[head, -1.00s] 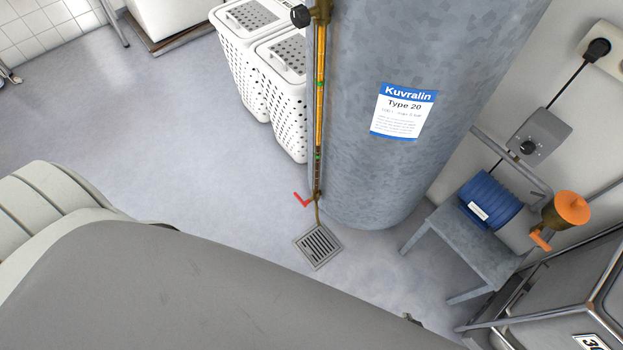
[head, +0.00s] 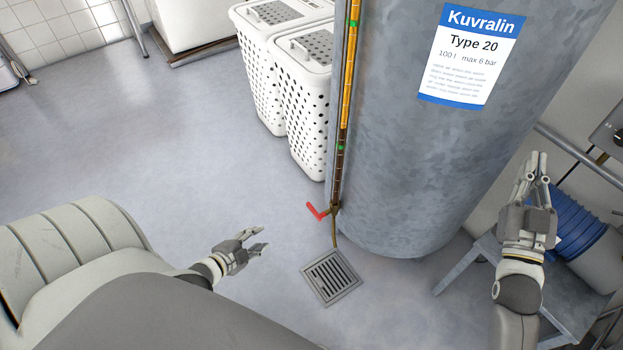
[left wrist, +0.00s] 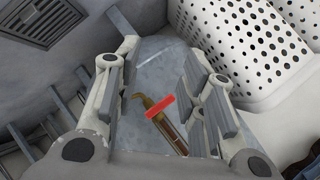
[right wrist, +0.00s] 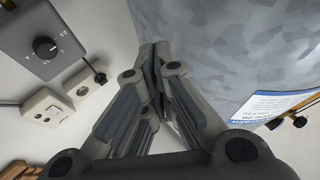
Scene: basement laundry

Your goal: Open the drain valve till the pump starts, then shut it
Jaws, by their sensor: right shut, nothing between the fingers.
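The red drain valve lever (head: 316,211) sits low on the left side of the grey tank (head: 390,190), above the floor drain (head: 331,277). A short brass spout (head: 334,226) points down toward the drain. My left gripper (head: 266,239) is open and empty, left of the lever and apart from it. In the left wrist view the lever (left wrist: 160,106) shows between the spread fingers, beyond them. The blue pump (head: 578,222) is on a grey stand at right, partly hidden by my right gripper (head: 539,160), which is shut and empty beside the tank.
A gauge tube (head: 347,80) with an amber column and green marks runs up the tank. White laundry baskets (head: 300,95) stand close to the left of the tank. A control box with a dial (right wrist: 45,45) and a socket (right wrist: 48,108) are on the wall. Floor at left is clear.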

